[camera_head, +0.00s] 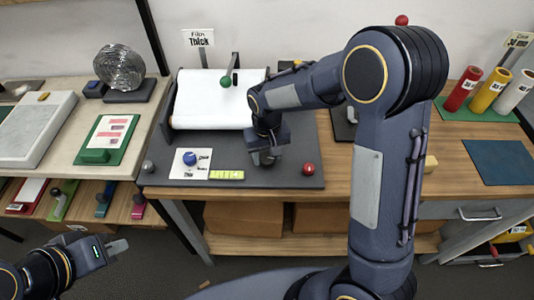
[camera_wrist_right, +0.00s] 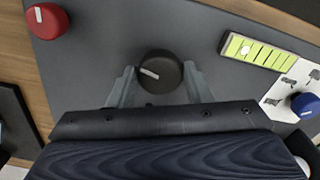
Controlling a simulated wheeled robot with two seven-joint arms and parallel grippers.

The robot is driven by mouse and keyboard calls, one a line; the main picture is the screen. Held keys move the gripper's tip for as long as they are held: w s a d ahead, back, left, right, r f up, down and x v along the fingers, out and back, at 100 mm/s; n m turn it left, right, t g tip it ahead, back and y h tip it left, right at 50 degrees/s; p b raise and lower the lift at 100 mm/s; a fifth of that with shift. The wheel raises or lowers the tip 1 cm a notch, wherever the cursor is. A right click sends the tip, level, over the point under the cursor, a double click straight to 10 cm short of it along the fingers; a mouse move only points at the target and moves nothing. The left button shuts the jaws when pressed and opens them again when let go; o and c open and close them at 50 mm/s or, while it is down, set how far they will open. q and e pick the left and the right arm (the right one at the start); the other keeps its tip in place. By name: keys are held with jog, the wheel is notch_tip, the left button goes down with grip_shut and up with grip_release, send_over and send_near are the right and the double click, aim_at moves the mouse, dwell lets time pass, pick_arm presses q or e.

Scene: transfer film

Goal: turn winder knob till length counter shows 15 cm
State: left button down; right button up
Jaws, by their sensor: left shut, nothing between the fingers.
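A round black knob (camera_wrist_right: 160,72) with a white mark sits on the grey base plate in the right wrist view. My right gripper (camera_wrist_right: 160,85) has its fingers spread around the knob, one on each side; whether they touch it is unclear. In the head view my right gripper (camera_head: 264,158) is over the plate and hides the knob. A yellow-green scale strip (camera_wrist_right: 268,53) with dark ticks and a white dot lies beside the knob; it also shows in the head view (camera_head: 227,175). No figures on it are readable. My left gripper (camera_head: 117,247) is shut and empty, at lower left.
A red knob (camera_head: 309,168) and a blue knob (camera_head: 190,158) flank the scale. A white film roll (camera_head: 212,100) and a green ball lever (camera_head: 226,82) stand behind. Colored rolls (camera_head: 488,90) stand at right. A green-framed card (camera_head: 110,135) lies on the left table.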

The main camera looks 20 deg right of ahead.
aim_at(267, 158)
jog(key=c, duration=0.5)
jog(key=shift+n+b, duration=0.35)
jog(key=shift+n, duration=1.15)
jog(key=o, duration=1)
notch_tip(267, 158, up, 8)
jog(key=shift+f+b, duration=0.1)
jog(key=shift+b, duration=0.35)
